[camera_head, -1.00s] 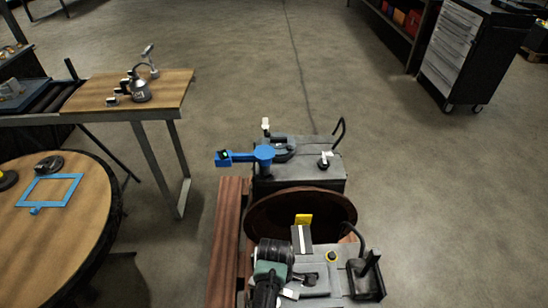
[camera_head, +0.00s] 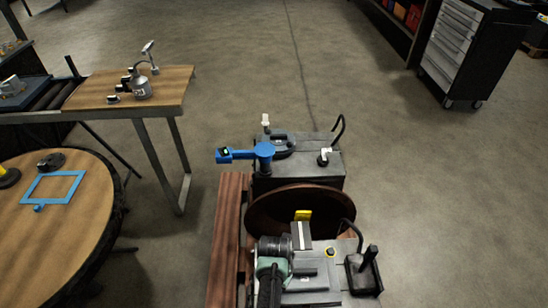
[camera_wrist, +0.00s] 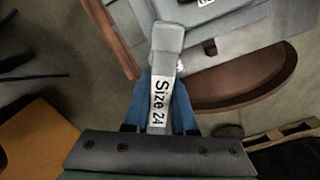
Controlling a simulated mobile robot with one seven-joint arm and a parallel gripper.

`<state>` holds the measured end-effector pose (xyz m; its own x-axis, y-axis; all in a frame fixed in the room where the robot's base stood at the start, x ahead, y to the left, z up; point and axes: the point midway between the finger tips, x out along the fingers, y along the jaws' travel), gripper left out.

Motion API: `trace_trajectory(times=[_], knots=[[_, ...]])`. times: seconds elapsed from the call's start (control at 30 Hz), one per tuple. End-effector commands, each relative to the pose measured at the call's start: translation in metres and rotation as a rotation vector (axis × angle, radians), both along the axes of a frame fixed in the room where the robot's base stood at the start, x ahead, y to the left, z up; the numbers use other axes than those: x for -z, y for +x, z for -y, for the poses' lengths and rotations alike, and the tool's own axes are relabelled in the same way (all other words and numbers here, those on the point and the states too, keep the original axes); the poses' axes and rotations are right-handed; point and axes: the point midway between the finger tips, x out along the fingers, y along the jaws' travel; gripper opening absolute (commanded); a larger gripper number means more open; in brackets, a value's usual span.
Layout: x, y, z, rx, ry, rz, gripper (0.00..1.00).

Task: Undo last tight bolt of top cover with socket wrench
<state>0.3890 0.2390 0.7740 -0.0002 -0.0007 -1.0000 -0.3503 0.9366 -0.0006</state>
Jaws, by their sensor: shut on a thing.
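In the wrist view, my gripper (camera_wrist: 163,92) has its blue fingers shut on a grey socket wrench (camera_wrist: 167,40) with a white "Size 24" label. The wrench's far end overlaps a grey block (camera_wrist: 225,28) in the picture; I cannot tell if it touches a bolt. In the head view, a grey block (camera_head: 300,170) stands behind a brown round disc (camera_head: 262,212). Small upright white parts stand at its back left (camera_head: 265,120) and right (camera_head: 325,156). I cannot tell which is the tight bolt. My fingers cannot be made out in the head view.
A blue tool (camera_head: 240,154) with a green light is at the grey block's left end. Reddish beams (camera_head: 230,235) run along the left. A round wooden table (camera_head: 70,245) and a work table (camera_head: 175,90) stand left. The floor to the right is clear up to a drawer cabinet (camera_head: 455,50).

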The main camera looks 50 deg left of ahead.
Motion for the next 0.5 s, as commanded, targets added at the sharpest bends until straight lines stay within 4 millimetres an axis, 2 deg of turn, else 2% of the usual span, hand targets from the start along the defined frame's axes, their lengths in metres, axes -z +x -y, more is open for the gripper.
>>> trace_trajectory(times=[0.13, 0.5], knots=[[-0.0017, 0.0013, 0.0001, -0.208, 0.000, 0.003, 0.00], [-0.0036, 0.0042, -0.0035, -0.367, 0.005, 0.011, 0.00]])
